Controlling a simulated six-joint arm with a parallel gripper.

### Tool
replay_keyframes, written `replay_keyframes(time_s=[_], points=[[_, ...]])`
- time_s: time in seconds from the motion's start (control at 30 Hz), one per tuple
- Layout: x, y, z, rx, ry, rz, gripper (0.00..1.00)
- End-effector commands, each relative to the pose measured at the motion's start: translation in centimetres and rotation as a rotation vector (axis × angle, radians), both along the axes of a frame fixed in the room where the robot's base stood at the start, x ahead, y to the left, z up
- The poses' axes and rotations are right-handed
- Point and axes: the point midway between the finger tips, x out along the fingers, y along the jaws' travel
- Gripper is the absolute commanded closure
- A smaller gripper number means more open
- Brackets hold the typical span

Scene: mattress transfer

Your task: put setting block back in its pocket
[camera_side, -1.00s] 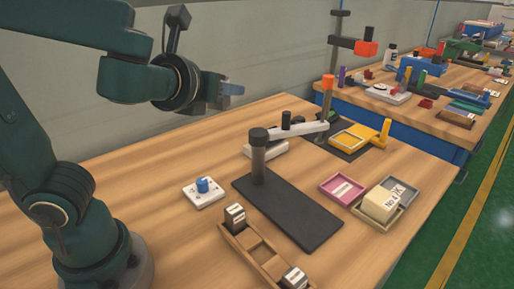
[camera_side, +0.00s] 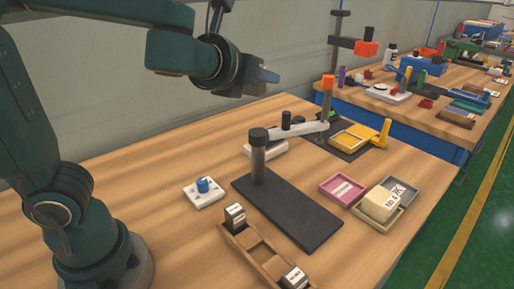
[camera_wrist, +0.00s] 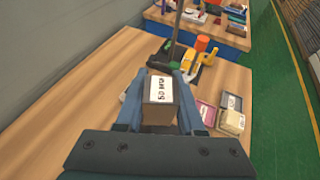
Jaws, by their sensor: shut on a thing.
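My gripper (camera_wrist: 160,84) is shut on a setting block (camera_wrist: 158,115), a dark brownish block with a white label on top, seen between the two blue fingers in the wrist view. In the side view my gripper (camera_side: 266,76) is high above the back of the bench, and the held block cannot be made out there. The wooden pocket tray (camera_side: 236,246) lies at the bench front. One labelled block (camera_side: 235,214) sits at its far end and another (camera_side: 294,278) at its near end, with empty pockets between them.
A black plate with a post (camera_side: 290,212) lies beside the tray. A white base with a blue knob (camera_side: 204,193), a pink tray (camera_side: 342,188), a cream block (camera_side: 381,204) in a grey-brown tray and a yellow fixture (camera_side: 362,137) stand around. The left front of the bench is clear.

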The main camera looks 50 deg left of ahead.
Motion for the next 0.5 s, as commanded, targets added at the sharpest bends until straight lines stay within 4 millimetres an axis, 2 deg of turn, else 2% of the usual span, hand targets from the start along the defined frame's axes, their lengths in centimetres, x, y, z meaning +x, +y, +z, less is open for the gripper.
replay_keyframes(time_s=[0.1,0.2,0.4,0.5], points=[[2.6,-2.7,-2.3,0.005,0.01,-0.071,1.0],[4.1,-5.3,-4.7,0.007,0.011,-0.146,1.0],[5.4,-9.8,-9.8,0.011,0.011,-0.292,1.0],[5.3,-11.2,-11.8,0.008,0.01,-0.34,1.0]])
